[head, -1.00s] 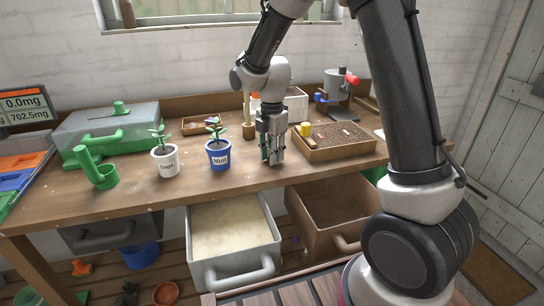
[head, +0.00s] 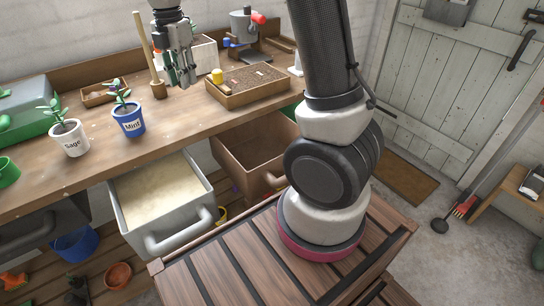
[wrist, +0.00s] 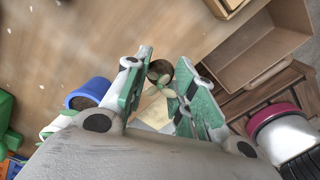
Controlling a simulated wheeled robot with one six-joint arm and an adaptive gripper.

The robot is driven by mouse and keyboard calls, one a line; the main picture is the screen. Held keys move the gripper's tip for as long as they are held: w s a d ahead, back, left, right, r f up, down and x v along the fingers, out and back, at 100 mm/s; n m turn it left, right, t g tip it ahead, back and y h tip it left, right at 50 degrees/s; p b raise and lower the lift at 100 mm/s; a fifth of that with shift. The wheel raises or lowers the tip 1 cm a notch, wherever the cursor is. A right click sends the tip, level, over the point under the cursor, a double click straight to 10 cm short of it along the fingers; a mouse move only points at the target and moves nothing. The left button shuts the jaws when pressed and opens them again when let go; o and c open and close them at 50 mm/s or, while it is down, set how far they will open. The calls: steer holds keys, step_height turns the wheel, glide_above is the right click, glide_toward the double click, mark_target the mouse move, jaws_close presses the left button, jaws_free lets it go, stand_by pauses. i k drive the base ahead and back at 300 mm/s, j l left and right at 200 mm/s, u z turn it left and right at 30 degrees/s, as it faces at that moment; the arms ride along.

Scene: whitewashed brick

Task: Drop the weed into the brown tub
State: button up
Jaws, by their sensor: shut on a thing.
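My gripper (head: 181,78) is above the workbench, just right of an upright wooden stick tool and left of the soil tray. In the wrist view my gripper (wrist: 172,100), with green-lined fingers, is closed in on the weed (wrist: 164,84), a small plant with pale green leaves between the fingertips. In the head view the fingers largely hide the weed. The brown tub (head: 238,143) is an open drawer-like bin below the bench front, right of the grey one. It also shows at upper right in the wrist view (wrist: 262,48). My gripper is apart from it, up and left.
A blue Mint pot (head: 129,122) and white Sage pot (head: 70,140) stand left of my gripper. The wooden stick tool (head: 148,50) stands close by. The soil tray (head: 249,97) lies right. A grey tub (head: 150,235) of pale material is open beside the brown one.

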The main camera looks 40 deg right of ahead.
mark_target(265, 160)
steer(key=k+l, duration=0.3)
steer(key=k, duration=0.15)
steer(key=k+l, duration=0.25)
steer(key=k, duration=0.2)
